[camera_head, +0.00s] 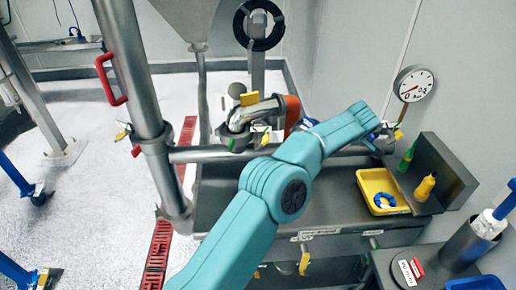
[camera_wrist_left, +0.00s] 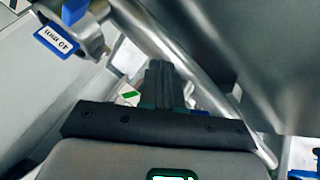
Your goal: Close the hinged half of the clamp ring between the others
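A metal pipe elbow (camera_head: 262,110) with an orange ring (camera_head: 292,112) at its right end is at the middle of the head view. Metal fittings with yellow and green tags surround it; I cannot tell which part is the clamp ring's hinged half. One teal arm, my left, crosses from the bottom and bends right past the elbow; its gripper is hidden in the head view. In the left wrist view my left gripper (camera_wrist_left: 163,85) has its dark fingers together, with nothing visible between them. A rounded metal fitting (camera_wrist_left: 88,35) with a blue tag (camera_wrist_left: 58,38) is up and left of the fingers.
A yellow tray (camera_head: 372,181) with a blue ring (camera_head: 385,201) sits on the bench at right, beside a yellow bottle (camera_head: 425,187) and a green bottle (camera_head: 406,158). A dial gauge (camera_head: 413,84) is behind. A thick metal post (camera_head: 137,75) with a red handle stands left.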

